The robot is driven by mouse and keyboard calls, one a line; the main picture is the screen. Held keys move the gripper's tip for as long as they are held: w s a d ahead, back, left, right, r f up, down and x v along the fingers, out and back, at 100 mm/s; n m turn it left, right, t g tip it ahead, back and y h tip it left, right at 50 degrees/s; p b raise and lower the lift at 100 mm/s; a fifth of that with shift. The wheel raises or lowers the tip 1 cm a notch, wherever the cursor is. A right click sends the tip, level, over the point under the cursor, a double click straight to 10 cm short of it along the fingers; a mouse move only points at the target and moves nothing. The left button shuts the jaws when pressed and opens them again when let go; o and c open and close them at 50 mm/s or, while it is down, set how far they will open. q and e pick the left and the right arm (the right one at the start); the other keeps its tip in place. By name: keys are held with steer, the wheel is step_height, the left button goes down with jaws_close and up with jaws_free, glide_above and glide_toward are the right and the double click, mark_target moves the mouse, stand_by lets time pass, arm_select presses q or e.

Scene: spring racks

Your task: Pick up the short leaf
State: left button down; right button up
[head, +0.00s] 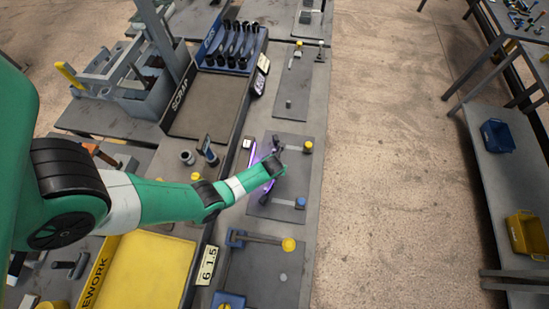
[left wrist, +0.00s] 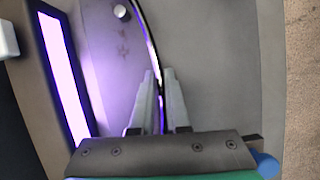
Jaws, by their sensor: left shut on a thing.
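A thin, dark, curved strip (left wrist: 153,45), which looks like the leaf, runs between the fingers of my left gripper (left wrist: 162,100) in the left wrist view. The fingers are shut on it. Its lower end is hidden by the gripper, and I cannot judge its full length. In the head view my left gripper (head: 277,160) is over a grey plate (head: 295,172) on the bench, and the leaf is mostly hidden there. My right gripper is not in view.
A glowing purple panel (left wrist: 60,70) stands left of the gripper. A small pale peg (left wrist: 121,12) rises from the plate. A yellow-topped post (head: 308,147) and a blue-ended bar (head: 299,203) are nearby. The scrap tray (head: 208,135) and the yellow rework tray (head: 150,265) lie left.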

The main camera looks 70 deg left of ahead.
arm_select(q)
steer(key=shift+r, duration=0.1)
step_height(320, 180, up, 10)
steer(key=p, duration=0.9)
steer(key=shift+p, duration=0.4)
